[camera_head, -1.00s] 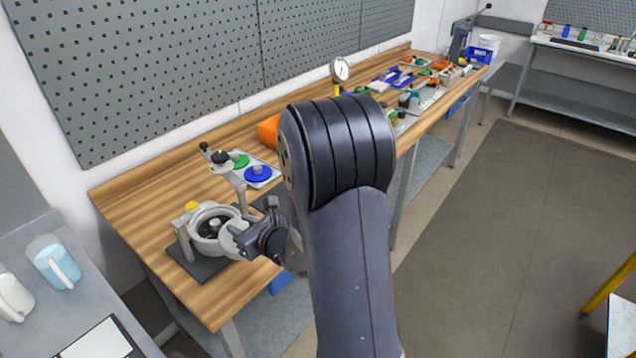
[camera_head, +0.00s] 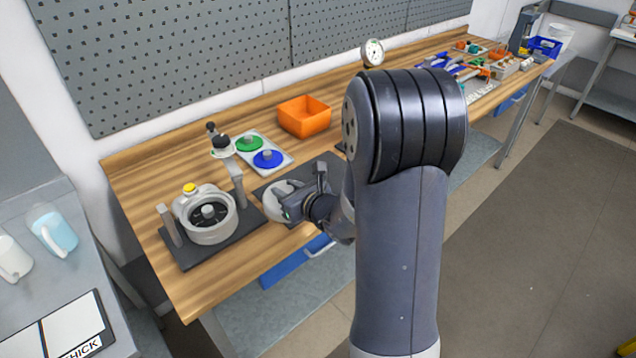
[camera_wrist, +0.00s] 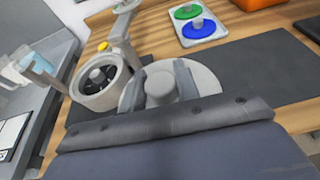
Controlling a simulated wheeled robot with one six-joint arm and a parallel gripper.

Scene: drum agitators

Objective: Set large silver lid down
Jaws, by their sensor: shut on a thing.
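The large silver lid (camera_head: 276,205) is a pale grey disc with a round knob, partly hidden by my gripper (camera_head: 298,203) in the head view. In the wrist view the lid (camera_wrist: 206,78) lies just ahead of my gripper (camera_wrist: 161,84), whose fingers are shut on the knob from both sides. The lid is over the near-left part of a dark grey mat (camera_wrist: 258,68). I cannot tell whether it touches the mat. The open silver drum (camera_head: 209,222), with a dark inside and a central hub, stands to the left of the lid, apart from it.
The drum sits on a dark base (camera_head: 205,253). A raised arm with a black knob (camera_head: 221,140) stands behind it. A tray (camera_head: 284,163) with a green lid (camera_head: 249,143) and a blue lid (camera_head: 268,158) lies behind the mat. An orange bin (camera_head: 303,117) is farther back.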

